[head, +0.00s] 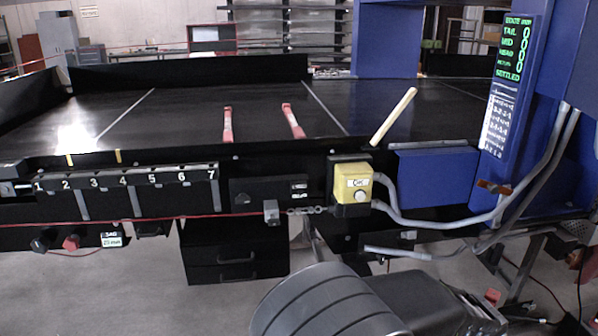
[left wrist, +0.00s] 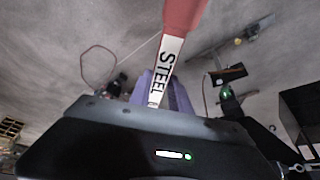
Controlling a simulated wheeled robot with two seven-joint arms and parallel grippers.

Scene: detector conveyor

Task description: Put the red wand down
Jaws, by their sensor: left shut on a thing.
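A red wand (left wrist: 184,18) with a white label reading "STEEL" stands out from my left gripper (left wrist: 160,90) in the left wrist view. My left gripper does not show in the head view, and my right gripper is in neither view. In the head view, two other red and white wands lie apart on the black conveyor belt, one left (head: 227,125) and one right (head: 293,122).
A cream-coloured stick (head: 393,117) leans up at the belt's front edge, behind a yellow switch box (head: 352,182). A black strip (head: 120,181) with numbered positions runs along the front left. A blue column (head: 515,100) with a green display stands right. The belt's left part is clear.

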